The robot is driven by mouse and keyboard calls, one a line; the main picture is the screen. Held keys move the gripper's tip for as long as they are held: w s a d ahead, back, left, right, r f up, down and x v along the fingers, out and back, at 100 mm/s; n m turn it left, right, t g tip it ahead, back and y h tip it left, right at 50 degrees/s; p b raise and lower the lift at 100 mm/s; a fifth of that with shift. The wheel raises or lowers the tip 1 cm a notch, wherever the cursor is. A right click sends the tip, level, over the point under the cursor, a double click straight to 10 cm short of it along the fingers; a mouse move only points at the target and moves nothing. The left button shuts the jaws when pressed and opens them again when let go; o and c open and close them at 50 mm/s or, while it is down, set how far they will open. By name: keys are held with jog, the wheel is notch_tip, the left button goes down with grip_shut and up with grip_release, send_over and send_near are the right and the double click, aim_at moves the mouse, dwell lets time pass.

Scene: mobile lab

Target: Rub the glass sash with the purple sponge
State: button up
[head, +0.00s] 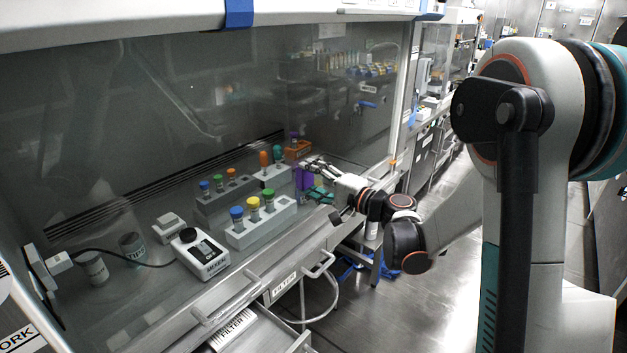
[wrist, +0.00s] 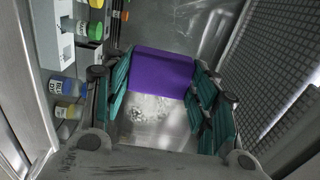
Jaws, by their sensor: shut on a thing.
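The purple sponge (wrist: 163,73) is between the teal-padded fingers of my gripper (wrist: 160,88) in the wrist view. The fingers press on its left and right sides. In the head view the sponge (head: 302,178) shows as a small purple patch at my gripper (head: 312,180), inside the hood near its right end. The glass sash (head: 190,130) is the large clear pane across the front of the hood in the head view. From these frames I cannot tell whether the sponge touches the glass.
White racks of capped vials (head: 262,222) stand left of my gripper. A vortex mixer (head: 199,253) and small jars (head: 132,247) sit further left. An open drawer (head: 250,330) sticks out below the work surface. An orange rack (head: 298,150) stands behind my gripper.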

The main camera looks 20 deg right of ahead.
aim_at(324, 160)
jog(key=shift+w+a, duration=0.15)
jog(key=shift+w, duration=0.05)
jog(key=shift+w+d, duration=1.05)
jog(key=shift+d, duration=0.4)
jog(key=shift+w+d, duration=1)
jog(key=shift+d, duration=0.5)
jog(key=shift+w+d, duration=1.05)
jog(key=shift+d, duration=0.4)
jog(key=shift+w+a, duration=0.1)
jog(key=shift+a, duration=0.1)
